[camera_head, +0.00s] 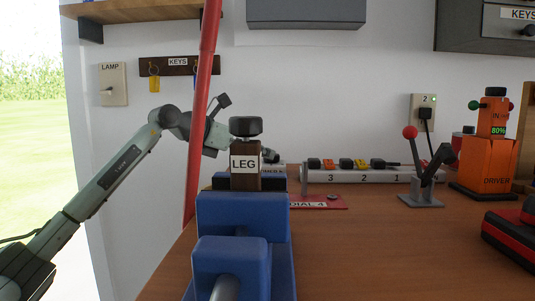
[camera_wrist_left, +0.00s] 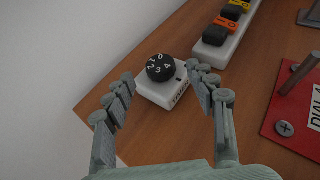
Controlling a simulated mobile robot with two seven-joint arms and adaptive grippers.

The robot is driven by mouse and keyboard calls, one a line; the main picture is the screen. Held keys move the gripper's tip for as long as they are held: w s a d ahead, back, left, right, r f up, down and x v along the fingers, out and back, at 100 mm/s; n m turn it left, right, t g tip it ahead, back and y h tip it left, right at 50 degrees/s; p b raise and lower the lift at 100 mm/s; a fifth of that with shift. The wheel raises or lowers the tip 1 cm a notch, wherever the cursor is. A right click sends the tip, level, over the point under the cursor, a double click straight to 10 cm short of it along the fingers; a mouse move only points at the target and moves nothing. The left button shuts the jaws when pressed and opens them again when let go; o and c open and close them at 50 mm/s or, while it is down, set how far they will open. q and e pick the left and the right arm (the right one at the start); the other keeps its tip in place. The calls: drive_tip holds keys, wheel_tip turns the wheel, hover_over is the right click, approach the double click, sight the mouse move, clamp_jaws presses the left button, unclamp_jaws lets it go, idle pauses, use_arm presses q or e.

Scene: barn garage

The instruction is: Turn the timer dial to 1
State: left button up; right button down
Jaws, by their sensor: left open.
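The timer dial (camera_wrist_left: 160,68) is a round black knob with white numbers 0 to 4, on a small white box (camera_wrist_left: 155,92) on the wooden bench. Which number it is set to cannot be told. In the head view the timer is mostly hidden behind the block labelled LEG (camera_head: 244,178). My left gripper (camera_wrist_left: 159,76) is open and empty, its fingers on either side of the timer in the wrist view; contact with the knob cannot be made out. In the head view the left gripper (camera_head: 216,138) is partly behind the red pole and the block. My right gripper is not in view.
A blue vise (camera_head: 240,215) stands in front of the timer. A red pole (camera_head: 200,110) leans past my left wrist. A white power strip (camera_head: 360,175) and a red DIAL plate (camera_head: 318,202) lie to the right. The bench front right of the vise is clear.

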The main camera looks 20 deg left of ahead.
use_arm(q)
drive_tip(key=shift+x, duration=1.8)
drive_tip(key=c, duration=1.2)
drive_tip(key=shift+o, duration=0.2)
drive_tip(key=shift+s+d+n+t+y, duration=0.1)
drive_tip(key=shift+n+t+y, duration=0.4)
drive_tip(key=shift+n+y, duration=0.3)
drive_tip(key=o, duration=1.2)
drive_tip(key=shift+c, duration=0.2)
drive_tip(key=v, duration=1.2)
